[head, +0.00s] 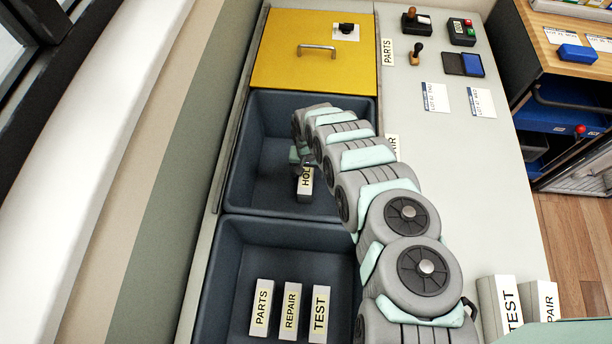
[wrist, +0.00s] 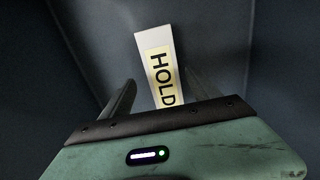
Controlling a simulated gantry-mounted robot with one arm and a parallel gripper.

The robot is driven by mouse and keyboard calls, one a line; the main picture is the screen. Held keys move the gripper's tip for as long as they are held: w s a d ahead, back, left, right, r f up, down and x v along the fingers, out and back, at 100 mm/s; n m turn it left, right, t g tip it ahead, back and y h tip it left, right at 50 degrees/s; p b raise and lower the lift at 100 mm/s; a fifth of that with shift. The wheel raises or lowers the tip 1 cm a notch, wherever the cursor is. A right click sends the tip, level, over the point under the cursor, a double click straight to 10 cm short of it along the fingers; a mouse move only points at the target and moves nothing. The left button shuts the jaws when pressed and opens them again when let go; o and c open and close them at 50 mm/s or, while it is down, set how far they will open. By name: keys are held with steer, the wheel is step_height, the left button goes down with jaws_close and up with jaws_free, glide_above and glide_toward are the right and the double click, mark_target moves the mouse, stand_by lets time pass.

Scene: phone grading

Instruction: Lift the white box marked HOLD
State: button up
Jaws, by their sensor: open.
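The white box marked HOLD (head: 304,184) stands in the middle dark bin (head: 262,185). Its upper part is hidden behind my gripper in the head view. In the wrist view the HOLD box (wrist: 158,60) lies ahead of my gripper (wrist: 158,95), with its lower end between the two dark fingers. The fingers stand apart, one on each side of the box, and I see a gap on both sides. My gripper (head: 299,165) is open, down inside the bin. Whether a finger touches the box cannot be told.
The near bin (head: 225,245) holds white boxes marked PARTS (head: 262,307), REPAIR (head: 290,311) and TEST (head: 319,313). A yellow lid (head: 280,62) with a handle covers the far bin. Bin walls surround my gripper. The grey counter (head: 465,180) to the right is mostly clear.

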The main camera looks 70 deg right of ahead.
mark_target(307, 175)
step_height(307, 175, down, 3)
steer(key=shift+b, duration=0.4)
steer(key=shift+w+d+f+b, duration=0.15)
steer(key=shift+f+b, duration=0.25)
steer(key=f+b, duration=0.4)
steer(key=shift+w+d, duration=0.25)
steer(key=shift+w, duration=0.05)
steer(key=shift+s+f, duration=0.15)
steer(key=shift+f, duration=0.1)
steer(key=shift+r, duration=0.1)
jaws_close()
